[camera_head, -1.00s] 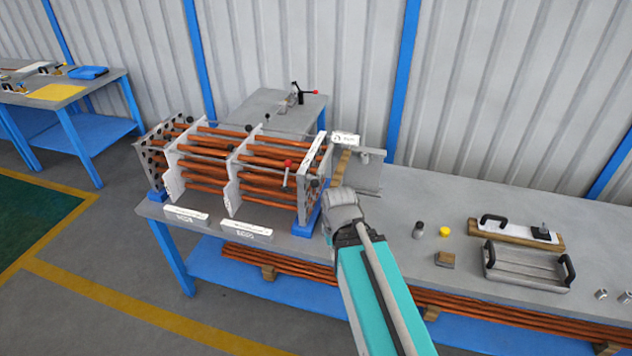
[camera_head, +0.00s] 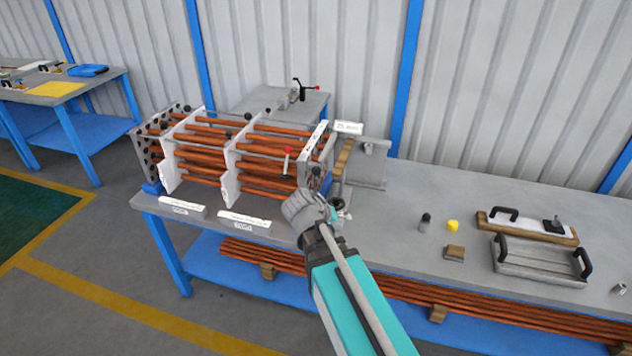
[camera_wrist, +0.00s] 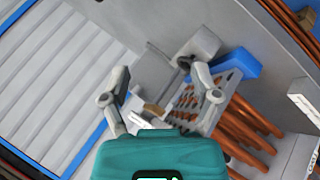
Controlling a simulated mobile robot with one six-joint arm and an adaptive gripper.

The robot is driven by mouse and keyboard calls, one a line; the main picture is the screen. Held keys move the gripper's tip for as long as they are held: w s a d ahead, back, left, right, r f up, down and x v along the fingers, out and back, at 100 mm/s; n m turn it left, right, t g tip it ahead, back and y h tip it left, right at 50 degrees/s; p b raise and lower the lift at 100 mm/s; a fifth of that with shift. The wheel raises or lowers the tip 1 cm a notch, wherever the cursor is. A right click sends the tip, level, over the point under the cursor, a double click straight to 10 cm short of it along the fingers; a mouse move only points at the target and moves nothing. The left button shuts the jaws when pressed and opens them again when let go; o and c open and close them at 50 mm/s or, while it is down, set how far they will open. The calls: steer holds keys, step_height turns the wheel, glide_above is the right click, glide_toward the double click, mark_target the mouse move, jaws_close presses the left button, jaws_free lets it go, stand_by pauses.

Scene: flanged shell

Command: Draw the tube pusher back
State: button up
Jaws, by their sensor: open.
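The tube bundle, several copper tubes (camera_head: 205,152) in upright grey plates, lies on the left part of the bench. Its drilled end plate (camera_head: 316,160) faces right. A grey bracket with a plate (camera_head: 368,165) stands just right of it; I cannot tell for certain which part is the tube pusher. In the wrist view, my gripper (camera_wrist: 160,96) is open, with its fingers wide apart and nothing held between them. In the head view my wrist hides part of the bundle's near right corner.
A red-knobbed lever (camera_head: 288,158) stands at the bundle's front. Two white labels lie along the front edge.

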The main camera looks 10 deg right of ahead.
steer(key=w+a+n+t+h+b, duration=0.1)
steer(key=w+a+t+h+b, duration=0.25)
steer(key=w+b, duration=0.2)
steer(key=n+t+b, duration=0.3)
steer(key=t+b, duration=0.1)
steer(key=t, duration=0.2)
glide_toward(314, 173)
steer(key=v, duration=0.2)
steer(key=shift+a+f+h, duration=0.2)
steer(key=shift+h, duration=0.05)
steer(key=shift+x, duration=6.9)
jaws_close()
